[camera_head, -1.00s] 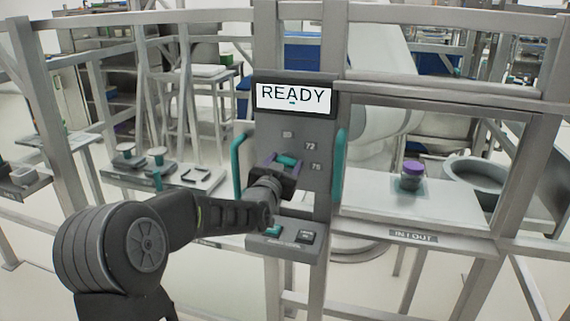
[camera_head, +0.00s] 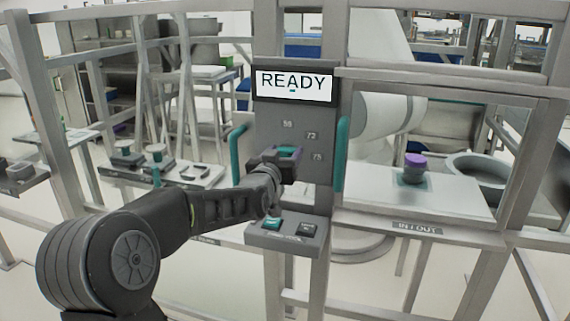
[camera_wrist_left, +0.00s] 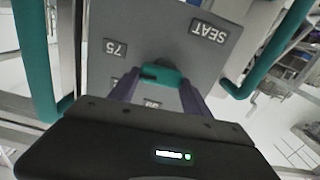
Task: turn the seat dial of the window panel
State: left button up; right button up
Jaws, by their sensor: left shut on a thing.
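The grey window panel (camera_head: 264,133) stands upright ahead, with a screen (camera_head: 294,85) reading READY. My left gripper (camera_head: 284,154) reaches the panel face below the screen. It is shut on the teal seat dial (camera_wrist_left: 165,77), with one purple finger on each side in the left wrist view. In the head view the gripper mostly hides the dial. A SEAT label (camera_wrist_left: 209,31) and a 75 label (camera_wrist_left: 116,48) show on the panel in the wrist view. My right gripper is not in view.
Teal handles (camera_head: 238,157) and (camera_head: 342,152) flank the panel. A ledge with two buttons (camera_head: 284,230) juts out below. Behind the frame at right, a purple-lidded jar (camera_head: 414,168) stands on a shelf near a round basin (camera_head: 475,176).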

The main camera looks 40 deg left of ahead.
pick_arm(q)
jog(key=n+b, duration=0.2)
jog(key=b, duration=0.1)
jog(key=n+b, duration=0.3)
jog(key=b, duration=0.1)
jog(key=n+b, duration=0.3)
jog(key=shift+a+f+b, duration=0.25)
jog(key=shift+b, duration=0.15)
jog(key=shift+s+n+b, duration=0.1)
jog(key=shift+n+b, duration=0.25)
jog(key=shift+n, duration=0.25)
jog(key=n+b, duration=0.2)
jog(key=n, duration=0.1)
jog(key=shift+a+n, duration=0.15)
jog(key=shift+n, duration=0.15)
jog(key=n+b, duration=0.1)
jog(key=n, duration=0.3)
jog(key=shift+a, duration=0.15)
jog(key=shift+n, duration=0.3)
jog(key=o, duration=1.4)
jog(key=shift+c, duration=0.2)
jog(key=shift+s, duration=0.15)
